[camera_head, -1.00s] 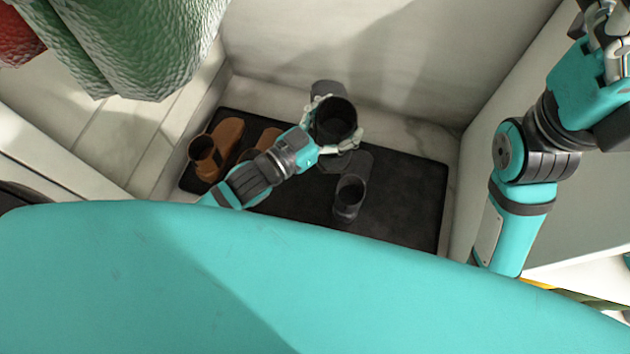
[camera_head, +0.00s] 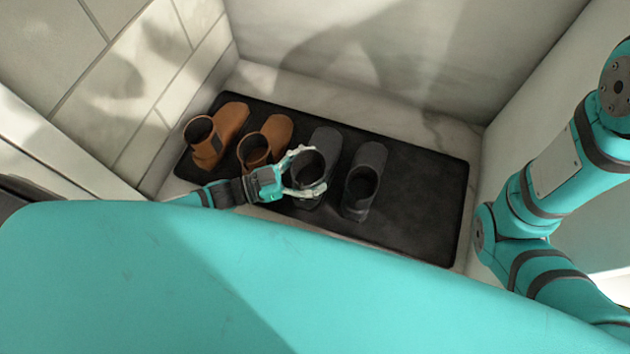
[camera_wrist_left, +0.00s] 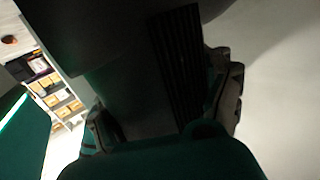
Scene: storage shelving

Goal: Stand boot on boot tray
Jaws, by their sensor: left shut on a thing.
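A dark grey boot (camera_head: 326,141) is upright, over or on the black boot tray (camera_head: 425,205); I cannot tell whether its sole touches. My left gripper (camera_head: 316,170) is shut on its shaft from the left, one finger on each side. In the left wrist view the gripper (camera_wrist_left: 165,115) has a dark surface between its fingers, too dim to make out well. A second grey boot (camera_head: 371,158) stands just right of the held one. My right gripper is outside the views; only its arm shows at the right.
Two brown boots, the far left one (camera_head: 231,120) and the nearer one (camera_head: 277,130), stand on the tray's left part. The tray's right part is clear. Pale walls (camera_head: 370,50) enclose the tray at the back and sides.

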